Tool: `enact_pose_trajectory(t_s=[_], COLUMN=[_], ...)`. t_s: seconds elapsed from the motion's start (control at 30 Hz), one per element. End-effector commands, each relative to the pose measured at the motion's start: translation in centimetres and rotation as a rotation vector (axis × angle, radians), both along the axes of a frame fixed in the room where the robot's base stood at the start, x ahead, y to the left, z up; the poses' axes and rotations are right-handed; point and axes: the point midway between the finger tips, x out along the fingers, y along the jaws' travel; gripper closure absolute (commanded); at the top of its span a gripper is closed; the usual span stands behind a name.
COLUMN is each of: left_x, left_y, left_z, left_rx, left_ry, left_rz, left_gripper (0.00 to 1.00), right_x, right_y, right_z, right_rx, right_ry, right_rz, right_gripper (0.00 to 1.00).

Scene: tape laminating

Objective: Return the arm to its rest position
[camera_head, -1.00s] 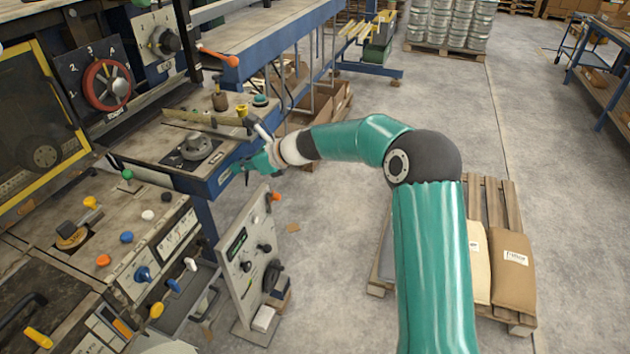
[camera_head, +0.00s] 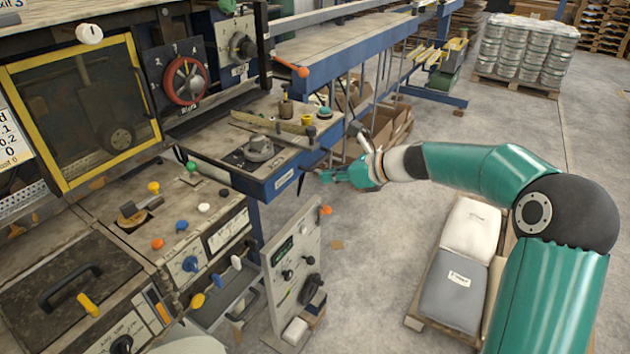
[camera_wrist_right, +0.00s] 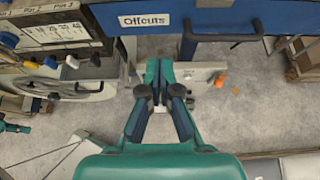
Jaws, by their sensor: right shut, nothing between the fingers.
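My right arm (camera_head: 480,168) comes in from the lower right of the head view and bends toward the blue-framed machine table. My right gripper (camera_head: 325,176) is at its end, beside the table's front edge and apart from the knobs. In the right wrist view my right gripper (camera_wrist_right: 159,65) has its fingers together with nothing between them. It points at a blue drawer front labelled Offcuts (camera_wrist_right: 160,20). My left gripper is not in view.
A control panel on a stand (camera_head: 292,265) is below and left of my gripper. A machine with a red handwheel (camera_head: 185,81) stands at left. Sacks on a pallet (camera_head: 452,287) lie beneath my arm. Metal cans (camera_head: 525,50) stand far back. Open floor lies between.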

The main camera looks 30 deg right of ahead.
Motion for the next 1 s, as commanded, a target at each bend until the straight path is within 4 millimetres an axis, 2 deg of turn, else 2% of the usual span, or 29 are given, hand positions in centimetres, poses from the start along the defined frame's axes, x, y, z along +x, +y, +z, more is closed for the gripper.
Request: enact_pose_trajectory(t_s=[0.1, 0.3, 0.47, 0.57, 0.67, 0.77, 0.87, 1.0], left_x=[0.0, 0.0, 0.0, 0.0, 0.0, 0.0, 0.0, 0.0], left_y=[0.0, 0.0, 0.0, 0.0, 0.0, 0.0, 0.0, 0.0], left_z=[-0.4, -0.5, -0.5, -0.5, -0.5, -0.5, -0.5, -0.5], left_rx=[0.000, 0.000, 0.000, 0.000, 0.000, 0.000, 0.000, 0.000], left_ry=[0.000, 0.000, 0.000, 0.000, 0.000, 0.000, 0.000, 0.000], left_rz=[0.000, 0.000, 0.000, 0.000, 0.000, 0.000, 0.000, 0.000], left_gripper=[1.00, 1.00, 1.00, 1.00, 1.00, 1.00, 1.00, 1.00], right_x=[-1.6, -3.0, -3.1, -2.6, -1.9, -2.2, -3.9, -8.2], right_y=[-1.0, -1.7, -1.6, -0.3, 2.3, 6.0, 10.1, 15.3], right_z=[0.9, 1.9, 2.0, 1.3, -1.3, -5.7, -11.4, -20.0], right_rx=[-0.001, 0.000, 0.001, 0.011, 0.040, 0.073, 0.073, -0.025], right_ry=[-0.001, 0.001, 0.000, 0.012, 0.055, 0.142, 0.258, 0.392], right_rz=[-0.004, -0.004, 0.002, 0.028, 0.077, 0.152, 0.243, 0.413], right_gripper=[1.00, 1.00, 1.00, 1.00, 1.00, 1.00, 1.00, 1.00])
